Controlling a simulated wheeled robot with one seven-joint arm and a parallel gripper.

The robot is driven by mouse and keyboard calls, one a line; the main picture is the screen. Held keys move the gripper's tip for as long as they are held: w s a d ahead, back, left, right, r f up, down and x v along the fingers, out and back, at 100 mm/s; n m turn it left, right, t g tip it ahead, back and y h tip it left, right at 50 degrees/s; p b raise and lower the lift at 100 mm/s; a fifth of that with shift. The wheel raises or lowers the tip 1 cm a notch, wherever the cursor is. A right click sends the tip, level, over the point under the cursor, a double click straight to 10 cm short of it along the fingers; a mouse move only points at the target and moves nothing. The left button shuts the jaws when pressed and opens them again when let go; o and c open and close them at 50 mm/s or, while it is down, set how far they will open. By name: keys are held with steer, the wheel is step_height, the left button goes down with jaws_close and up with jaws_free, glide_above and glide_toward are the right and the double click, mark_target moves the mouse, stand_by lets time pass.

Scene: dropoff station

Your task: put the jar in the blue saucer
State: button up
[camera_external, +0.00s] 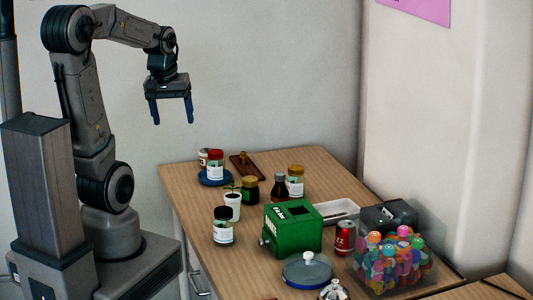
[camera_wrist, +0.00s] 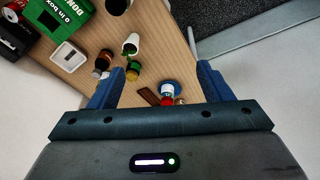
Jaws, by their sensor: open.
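The blue saucer (camera_external: 213,182) is at the back left of the table. A black-lidded jar (camera_external: 223,227) stands near the table's left edge. A gold-lidded jar (camera_external: 295,182) stands farther right. My gripper (camera_external: 172,122) is open and empty, pointing down, high above and left of the saucer. In the wrist view my gripper (camera_wrist: 160,67) has its fingers wide apart; the blue saucer (camera_wrist: 164,86) and red-lidded jar (camera_wrist: 167,100) show between them, partly cut off by the gripper body.
A white potted plant (camera_external: 233,203), small dark jar (camera_external: 250,190) and dark bottle (camera_external: 279,187) stand mid-table. A brown wooden tray (camera_external: 244,168) lies right of the saucer. A green donation box (camera_external: 293,230), red can (camera_external: 344,238) and colourful container (camera_external: 394,262) crowd the front right.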

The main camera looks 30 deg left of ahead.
steer(key=s+f+m, duration=0.2)
steer(key=s+m, duration=0.1)
steer(key=s, duration=0.4)
steer(key=shift+d+f+m, duration=0.3)
steer(key=shift+d+f, duration=0.05)
steer(key=shift+f, duration=0.05)
steer(key=shift+w, duration=0.1)
